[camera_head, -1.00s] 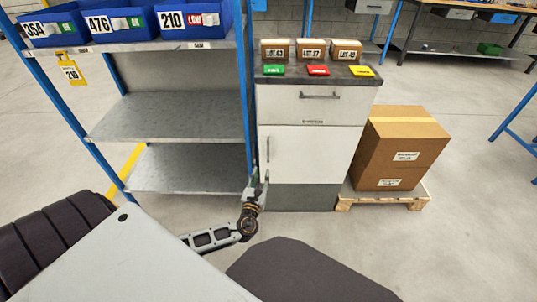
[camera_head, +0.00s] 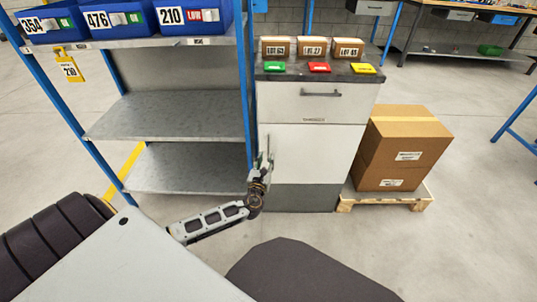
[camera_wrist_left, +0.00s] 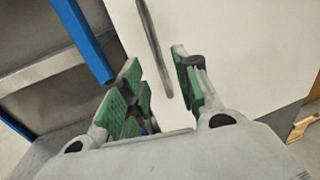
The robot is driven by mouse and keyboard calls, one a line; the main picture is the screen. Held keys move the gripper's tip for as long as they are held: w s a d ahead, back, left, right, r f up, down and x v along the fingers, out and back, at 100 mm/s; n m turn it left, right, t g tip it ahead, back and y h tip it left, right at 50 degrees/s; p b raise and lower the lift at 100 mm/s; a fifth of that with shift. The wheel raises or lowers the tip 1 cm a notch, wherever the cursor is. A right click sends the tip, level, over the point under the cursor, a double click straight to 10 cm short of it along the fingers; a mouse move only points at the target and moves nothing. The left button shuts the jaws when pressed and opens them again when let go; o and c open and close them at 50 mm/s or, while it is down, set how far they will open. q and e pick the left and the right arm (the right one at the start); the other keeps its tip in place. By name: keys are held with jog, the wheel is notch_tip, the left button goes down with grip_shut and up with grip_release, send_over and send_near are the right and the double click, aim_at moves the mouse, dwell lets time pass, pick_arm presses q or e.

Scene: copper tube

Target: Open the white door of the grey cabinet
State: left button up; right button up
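The grey cabinet (camera_head: 302,198) has a white door (camera_head: 312,152) below a drawer; the door looks shut. The door's vertical bar handle (camera_head: 268,145) is at its left edge. In the wrist view the handle (camera_wrist_left: 152,40) comes down from the top, and its lower end appears between my left fingers. My left gripper (camera_head: 264,163) is in front of the door's left side, at the handle's lower part. In the wrist view the green-padded fingers (camera_wrist_left: 162,90) are spread apart. I cannot tell whether they touch the handle. My right gripper is not in view.
A blue-framed shelf (camera_head: 165,115) with blue bins stands close on the cabinet's left; its post (camera_wrist_left: 84,38) is near my left gripper. Cardboard boxes (camera_head: 402,150) on a wooden pallet (camera_head: 385,201) stand at the right. Small boxes and coloured cards lie on the cabinet top (camera_head: 275,72).

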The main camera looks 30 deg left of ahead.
pick_arm(q)
jog(key=b+x, duration=0.1)
jog(key=x, duration=0.4)
jog(key=shift+w, duration=0.15)
jog(key=shift+a, duration=0.1)
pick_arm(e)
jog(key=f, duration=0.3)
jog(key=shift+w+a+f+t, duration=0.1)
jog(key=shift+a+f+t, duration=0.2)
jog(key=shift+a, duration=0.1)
pick_arm(q)
grip_shut()
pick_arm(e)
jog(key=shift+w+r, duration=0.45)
